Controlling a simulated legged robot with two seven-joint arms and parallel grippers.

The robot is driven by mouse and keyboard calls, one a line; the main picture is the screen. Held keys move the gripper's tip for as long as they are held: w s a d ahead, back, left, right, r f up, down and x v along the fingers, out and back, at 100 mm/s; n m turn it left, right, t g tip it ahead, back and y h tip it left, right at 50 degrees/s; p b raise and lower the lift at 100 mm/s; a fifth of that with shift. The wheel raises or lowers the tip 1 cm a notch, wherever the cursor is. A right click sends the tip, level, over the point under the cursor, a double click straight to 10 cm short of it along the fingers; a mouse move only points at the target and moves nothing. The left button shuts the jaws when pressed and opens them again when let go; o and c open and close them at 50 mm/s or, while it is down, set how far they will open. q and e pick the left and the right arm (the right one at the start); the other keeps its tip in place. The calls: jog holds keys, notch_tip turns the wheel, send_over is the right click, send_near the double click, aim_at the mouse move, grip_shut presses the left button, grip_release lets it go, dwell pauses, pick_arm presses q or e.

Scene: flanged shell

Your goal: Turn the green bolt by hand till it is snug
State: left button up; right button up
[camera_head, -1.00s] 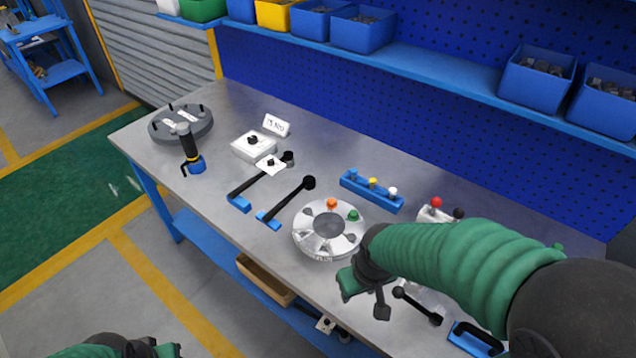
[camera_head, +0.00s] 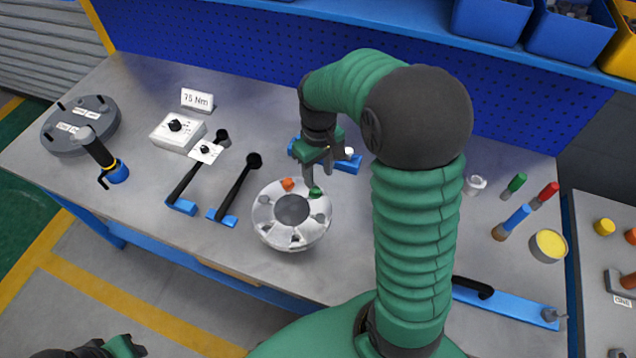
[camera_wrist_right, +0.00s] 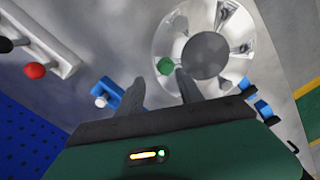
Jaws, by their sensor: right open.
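The green bolt (camera_head: 316,192) stands in the rim of the round silver flanged shell (camera_head: 290,239), on the bench. An orange bolt (camera_head: 288,184) stands in the same rim, to its left. My right gripper (camera_head: 318,172) points down just above the green bolt. In the right wrist view its fingers (camera_wrist_right: 161,86) are apart and empty, with the green bolt (camera_wrist_right: 166,66) showing between and beyond the tips. I cannot tell whether either finger touches it. My left gripper (camera_head: 112,348) is partly in view at the bottom left edge; its jaws are unclear.
Two black-handled wrenches (camera_head: 236,188) with blue ends lie left of the shell. A blue bolt rack (camera_head: 347,164) is behind it, close to my right gripper. A white box (camera_head: 178,133) with a 75 Nm sign and a grey disc (camera_head: 79,127) are at the left.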

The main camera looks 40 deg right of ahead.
aim_at(316, 190)
jog(key=f, duration=0.1)
jog(key=a+f, duration=0.1)
jog(key=f, duration=0.1)
jog(key=shift+s+a+f, duration=0.25)
jog(key=shift+s+a, duration=0.1)
jog(key=shift+a+f, duration=0.15)
jog(key=shift+w+d+f, duration=0.15)
jog(key=shift+d, duration=0.2)
jog(key=shift+c, duration=0.4)
jog(key=shift+d, duration=0.3)
jog(key=c, duration=0.5)
jog(key=shift+c, duration=1.1)
jog(key=shift+a, duration=0.35)
grip_shut()
pick_arm(q)
jog(key=shift+s+a+f, duration=0.15)
jog(key=shift+a, duration=0.45)
pick_arm(e)
jog(key=shift+d, duration=0.1)
